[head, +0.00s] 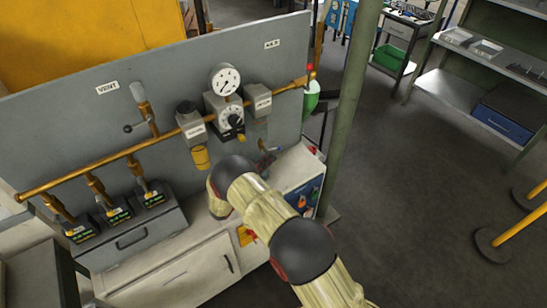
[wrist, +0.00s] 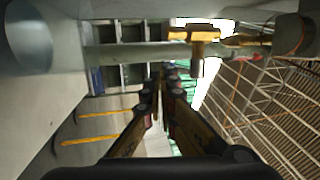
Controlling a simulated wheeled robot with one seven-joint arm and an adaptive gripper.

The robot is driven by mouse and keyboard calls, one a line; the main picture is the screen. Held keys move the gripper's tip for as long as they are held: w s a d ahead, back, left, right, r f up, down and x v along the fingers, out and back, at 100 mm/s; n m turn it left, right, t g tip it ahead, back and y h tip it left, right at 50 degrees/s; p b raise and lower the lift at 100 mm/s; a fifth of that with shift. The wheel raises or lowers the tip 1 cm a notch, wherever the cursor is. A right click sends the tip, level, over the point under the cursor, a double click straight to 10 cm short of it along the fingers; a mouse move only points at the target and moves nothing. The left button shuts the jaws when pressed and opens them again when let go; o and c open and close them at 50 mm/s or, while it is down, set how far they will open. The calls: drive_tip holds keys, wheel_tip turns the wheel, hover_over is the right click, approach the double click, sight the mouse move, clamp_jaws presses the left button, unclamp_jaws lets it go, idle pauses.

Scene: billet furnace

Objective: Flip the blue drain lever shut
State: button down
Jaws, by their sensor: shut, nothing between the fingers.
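A small blue piece (head: 262,146), which looks like the drain lever, shows low on the grey panel in the head view, just beyond my arm. It is too small and too partly covered to tell its angle. My gripper (wrist: 160,76) is in the wrist view, with its two dark fingers meeting at the tips and nothing between them. In the head view my arm hides most of the gripper, so I cannot tell whether it touches the lever. I cannot make out the blue lever in the wrist view.
The grey panel (head: 60,120) carries a brass pipe (head: 75,176), a dial gauge (head: 224,79) and valve boxes. A brass fitting (wrist: 194,36) shows close by in the wrist view. A green post (head: 352,100) stands right of the panel. Open floor (head: 420,190) lies farther right.

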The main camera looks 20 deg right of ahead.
drive_tip(key=v, duration=0.9)
drive_tip(key=shift+a, duration=0.1)
